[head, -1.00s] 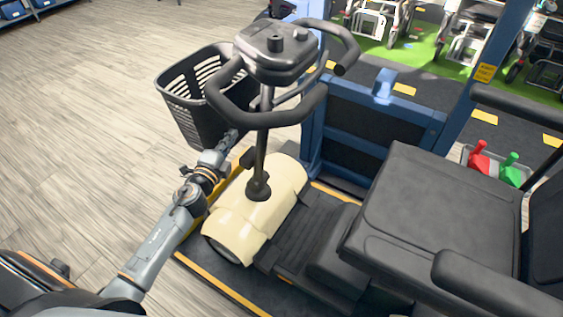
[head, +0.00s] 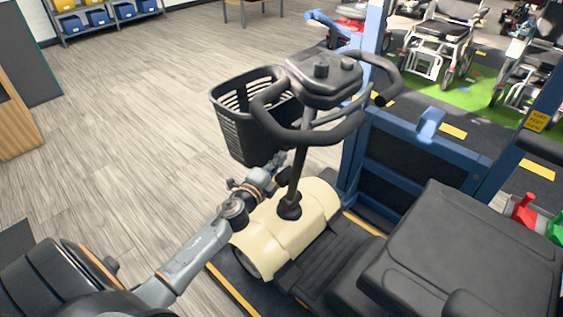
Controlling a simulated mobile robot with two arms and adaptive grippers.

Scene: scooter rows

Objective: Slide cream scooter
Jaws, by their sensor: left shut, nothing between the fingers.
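The cream scooter (head: 311,225) stands in the middle of the head view on a dark mat with yellow edge stripes. It has a black tiller with looped handlebars, a black front basket (head: 240,125) and a black seat (head: 455,250) at the lower right. My left arm reaches in from the lower left. My left gripper (head: 277,162) is shut with nothing in it, at the front of the scooter just below the basket and left of the tiller post. I cannot tell whether it touches the scooter. My right gripper is out of view.
A blue frame with a low gate (head: 425,160) stands right behind the scooter. Red and green items (head: 525,210) are at the right edge. Wheelchairs (head: 440,40) stand on green flooring at the back. Wooden floor on the left is clear. A shelf with blue bins (head: 100,18) is far left.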

